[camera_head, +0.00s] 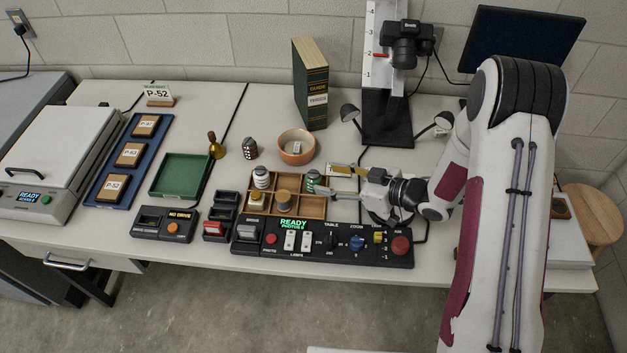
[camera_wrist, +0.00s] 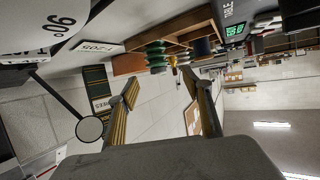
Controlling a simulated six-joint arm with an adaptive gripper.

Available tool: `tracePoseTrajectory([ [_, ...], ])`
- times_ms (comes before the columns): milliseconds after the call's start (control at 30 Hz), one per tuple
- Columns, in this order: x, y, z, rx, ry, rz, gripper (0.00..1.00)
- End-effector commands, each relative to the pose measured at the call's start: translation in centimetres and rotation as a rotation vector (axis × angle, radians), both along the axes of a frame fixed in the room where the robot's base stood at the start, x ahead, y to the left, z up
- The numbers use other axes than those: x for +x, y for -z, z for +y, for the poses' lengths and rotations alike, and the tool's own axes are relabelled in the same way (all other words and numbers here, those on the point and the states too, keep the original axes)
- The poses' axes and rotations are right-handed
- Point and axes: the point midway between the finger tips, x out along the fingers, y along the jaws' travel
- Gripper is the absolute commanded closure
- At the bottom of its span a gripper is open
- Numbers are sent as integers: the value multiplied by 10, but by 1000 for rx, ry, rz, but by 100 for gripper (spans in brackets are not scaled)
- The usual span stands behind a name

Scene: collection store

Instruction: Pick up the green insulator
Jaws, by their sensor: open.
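The green insulator (camera_head: 312,180), a small ribbed piece, stands in the back right part of a wooden compartment tray (camera_head: 313,211). In the wrist view the green insulator (camera_wrist: 155,56) shows just beyond my fingertips. My gripper (camera_head: 328,183) comes in from the right, level and low beside the tray, with its fingers pointing left at the insulator. In the wrist view my gripper (camera_wrist: 160,85) is open, with nothing between the fingers. I cannot tell whether a fingertip touches the insulator.
A control panel (camera_head: 330,246) lies in front. A round bowl (camera_head: 296,148), a dark ribbed piece (camera_head: 250,149) and an upright book (camera_head: 311,85) stand behind. A camera stand (camera_head: 386,125) stands at the back.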

Motion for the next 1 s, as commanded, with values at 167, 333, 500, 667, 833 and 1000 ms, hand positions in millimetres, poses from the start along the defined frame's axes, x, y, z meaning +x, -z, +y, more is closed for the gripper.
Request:
tracePoseTrajectory([
  [167,4,5,9,0,-1,2,50],
  [333,5,5,9,0,0,1,50],
  [500,5,5,10,0,0,1,50],
  [667,8,7,15,-1,-1,1,50],
  [833,17,13,29,0,-2,1,50],
  [1000,26,20,43,0,-1,0,50],
])
